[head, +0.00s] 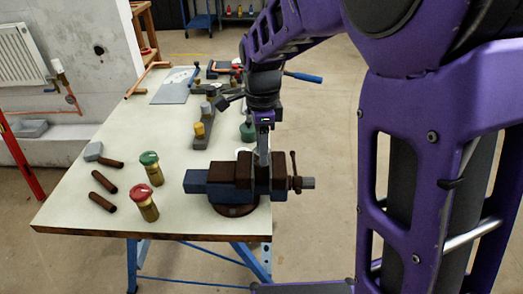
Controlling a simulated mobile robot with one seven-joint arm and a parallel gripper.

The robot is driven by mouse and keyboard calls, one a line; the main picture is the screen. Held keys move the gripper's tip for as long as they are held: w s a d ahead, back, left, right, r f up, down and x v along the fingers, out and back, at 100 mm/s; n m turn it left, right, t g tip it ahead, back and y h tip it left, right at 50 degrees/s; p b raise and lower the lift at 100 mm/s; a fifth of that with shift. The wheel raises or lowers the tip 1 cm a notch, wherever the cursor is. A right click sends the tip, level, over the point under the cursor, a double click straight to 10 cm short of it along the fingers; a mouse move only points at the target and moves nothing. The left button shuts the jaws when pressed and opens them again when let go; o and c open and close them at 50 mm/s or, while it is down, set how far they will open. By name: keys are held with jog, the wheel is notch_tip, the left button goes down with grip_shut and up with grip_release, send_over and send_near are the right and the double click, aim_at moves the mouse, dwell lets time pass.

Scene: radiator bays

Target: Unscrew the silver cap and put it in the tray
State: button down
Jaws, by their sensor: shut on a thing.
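My gripper (263,158) points straight down at the blue and brown vise (225,182) near the table's right edge. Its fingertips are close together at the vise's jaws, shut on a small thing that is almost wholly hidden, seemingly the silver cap. I cannot see whether the cap is still on its thread. A flat grey-blue piece (172,90), perhaps the tray, lies on the far left part of the table. I cannot make out a raised rim on it.
Valves with a green top (151,168) and a red top (144,203) stand left of the vise. Dark-handled tools (103,181) lie farther left. A grey rack (201,137) with yellow and grey tops stands behind the vise. The table (95,218) is bare at its front left.

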jog(key=n, duration=0.6)
jog(key=shift+n+p, duration=0.3)
jog(key=shift+p, duration=0.1)
jog(key=n, duration=0.5)
jog(key=shift+r+p, duration=0.1)
jog(key=shift+p, duration=0.3)
jog(key=n, duration=0.5)
jog(key=shift+n, duration=0.3)
jog(key=n, duration=0.6)
jog(key=c, duration=0.6)
grip_release()
